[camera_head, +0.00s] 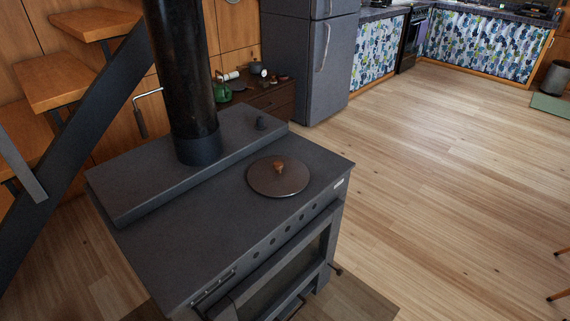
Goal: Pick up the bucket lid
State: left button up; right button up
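A round, flat, dark lid (265,181) with a brown knob on top lies on the top plate of a black stove, towards its right end. This is the only lid I can make out clearly. I cannot tell whether it is the bucket lid. A grey bucket-like container (556,77) stands at the far right, partly cut off by the picture edge. Neither of my grippers is in the head view.
The black stove (190,255) fills the foreground, with a thick flue pipe (183,70) rising from its back. Wooden stairs (60,95) are at left. A low cabinet (275,97) and a grey fridge (305,65) stand behind.

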aim_at(276, 176)
jog(key=i+l+u, duration=0.1)
jog(key=i+l, duration=0.3)
jog(key=l, duration=0.25)
jog(key=i+l+u, duration=0.15)
jog(key=l, duration=0.2)
jog(key=i, duration=0.05)
